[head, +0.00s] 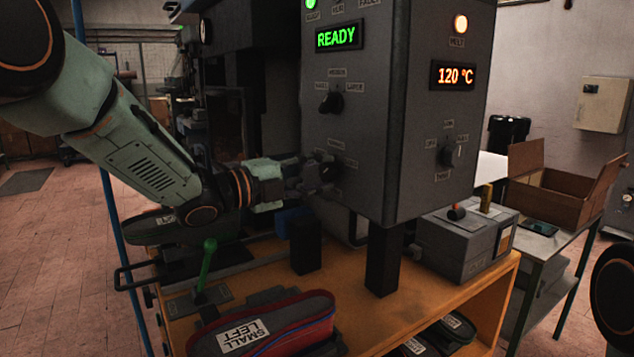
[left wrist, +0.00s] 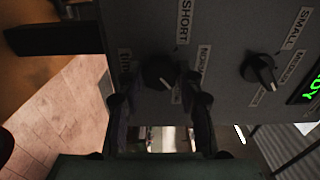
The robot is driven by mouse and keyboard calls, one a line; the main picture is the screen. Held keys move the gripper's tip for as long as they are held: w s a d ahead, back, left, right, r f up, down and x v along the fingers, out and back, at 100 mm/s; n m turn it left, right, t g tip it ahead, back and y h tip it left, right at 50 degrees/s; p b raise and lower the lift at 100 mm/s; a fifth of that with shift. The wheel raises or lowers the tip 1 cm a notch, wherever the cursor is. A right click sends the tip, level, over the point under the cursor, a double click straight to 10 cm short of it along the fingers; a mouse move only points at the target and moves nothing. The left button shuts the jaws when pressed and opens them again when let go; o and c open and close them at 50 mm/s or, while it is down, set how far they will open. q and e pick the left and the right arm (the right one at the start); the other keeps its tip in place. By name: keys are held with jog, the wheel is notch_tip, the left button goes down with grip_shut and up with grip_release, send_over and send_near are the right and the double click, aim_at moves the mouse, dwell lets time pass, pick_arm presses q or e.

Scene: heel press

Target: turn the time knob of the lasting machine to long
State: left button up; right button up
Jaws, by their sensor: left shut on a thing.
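The time knob (head: 328,173) is the lower dark knob on the left face of the grey control box (head: 352,50). My left gripper (head: 316,172) is shut on it, its fingers on either side. In the left wrist view the time knob (left wrist: 157,72) lies between the two dark fingers (left wrist: 158,92). The SHORT label (left wrist: 183,20) and another label (left wrist: 204,60) show beside it. The label below is partly hidden by a finger, and I cannot tell exactly where the pointer stands. My right gripper is not in view.
A size knob (head: 331,102) sits just above the time knob. Another knob (head: 448,154) is on the right face. A green lever (head: 207,265) and a red-edged shoe piece labelled SMALL LEFT (head: 265,325) stand below on the orange bench (head: 365,318). The green READY display is lit.

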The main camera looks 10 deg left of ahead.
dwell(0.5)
pick_arm(q)
jog(key=o, duration=1.2)
jog(key=shift+s+d, duration=0.1)
jog(key=shift+a, duration=0.25)
jog(key=v, duration=1.1)
jog(key=shift+s+a, duration=0.15)
jog(key=shift+s, duration=0.15)
